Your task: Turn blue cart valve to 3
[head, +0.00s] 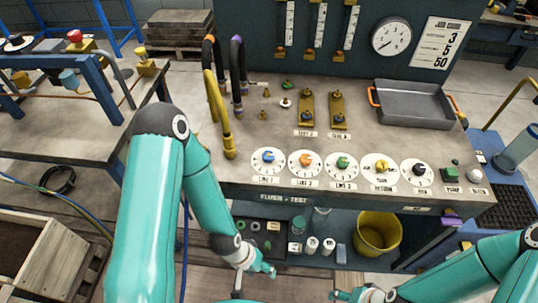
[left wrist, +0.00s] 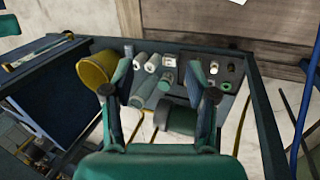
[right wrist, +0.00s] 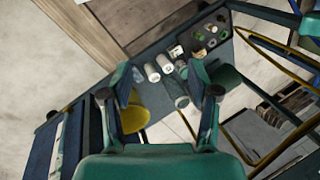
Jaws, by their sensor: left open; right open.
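No knob is plainly labelled as a cart valve. My left gripper (head: 262,268) is open and empty below the dial row, apart from it. My right gripper (head: 345,295) is open and empty at the bottom edge.
A grey tray (head: 415,103) stands at the bench's back right. Curved yellow and dark pipes rise at its left. A yellow bucket (head: 376,234) and white bottles sit on the lower shelf. A blue-framed table (head: 60,135) with a red knob (head: 75,36) stands left.

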